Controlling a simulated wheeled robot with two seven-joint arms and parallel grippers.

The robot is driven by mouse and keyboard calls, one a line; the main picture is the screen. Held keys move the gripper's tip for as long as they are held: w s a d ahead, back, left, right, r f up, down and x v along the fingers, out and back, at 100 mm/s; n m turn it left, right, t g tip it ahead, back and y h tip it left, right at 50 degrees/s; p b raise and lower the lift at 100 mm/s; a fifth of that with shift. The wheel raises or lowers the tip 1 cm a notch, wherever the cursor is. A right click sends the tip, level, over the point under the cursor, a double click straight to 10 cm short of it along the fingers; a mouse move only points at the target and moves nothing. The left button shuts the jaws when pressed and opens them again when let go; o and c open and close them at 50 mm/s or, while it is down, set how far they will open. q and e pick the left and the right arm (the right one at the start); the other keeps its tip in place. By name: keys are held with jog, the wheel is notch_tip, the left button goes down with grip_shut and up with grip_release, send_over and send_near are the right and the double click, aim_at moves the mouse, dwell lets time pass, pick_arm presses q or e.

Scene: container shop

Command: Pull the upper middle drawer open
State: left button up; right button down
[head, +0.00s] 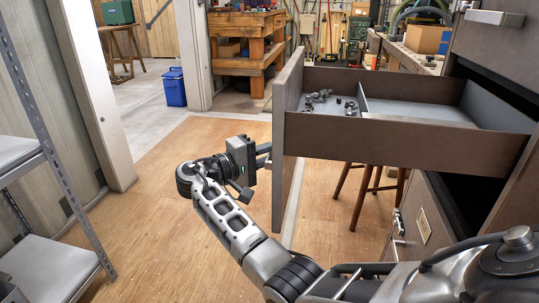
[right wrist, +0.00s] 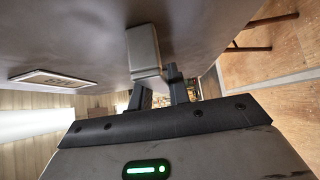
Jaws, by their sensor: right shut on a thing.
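The drawer (head: 420,139) is brown and stands well out of the cabinet on the right in the head view. Its front panel (head: 286,130) faces left, and small dark metal parts lie in a compartment near the front. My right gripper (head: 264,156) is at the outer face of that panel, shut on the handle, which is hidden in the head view. In the right wrist view the grey handle (right wrist: 145,52) meets the fingers of my right gripper (right wrist: 160,92), and a framed label (right wrist: 52,80) is on the panel. My left gripper is not in view.
The cabinet has another handle (head: 495,18) above and a labelled front (head: 423,224) below the drawer. A wooden stool (head: 368,185) stands behind it. A grey shelf unit (head: 45,262) is at the left. The wooden floor (head: 165,160) left of the drawer is clear.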

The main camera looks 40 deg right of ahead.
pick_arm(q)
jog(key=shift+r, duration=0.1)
pick_arm(e)
jog(key=c, duration=1.3)
grip_release()
jog(key=shift+w, duration=0.1)
jog(key=a, duration=0.5)
jog(key=w+a, duration=0.1)
jog(key=a, duration=1)
jog(key=shift+w, duration=0.2)
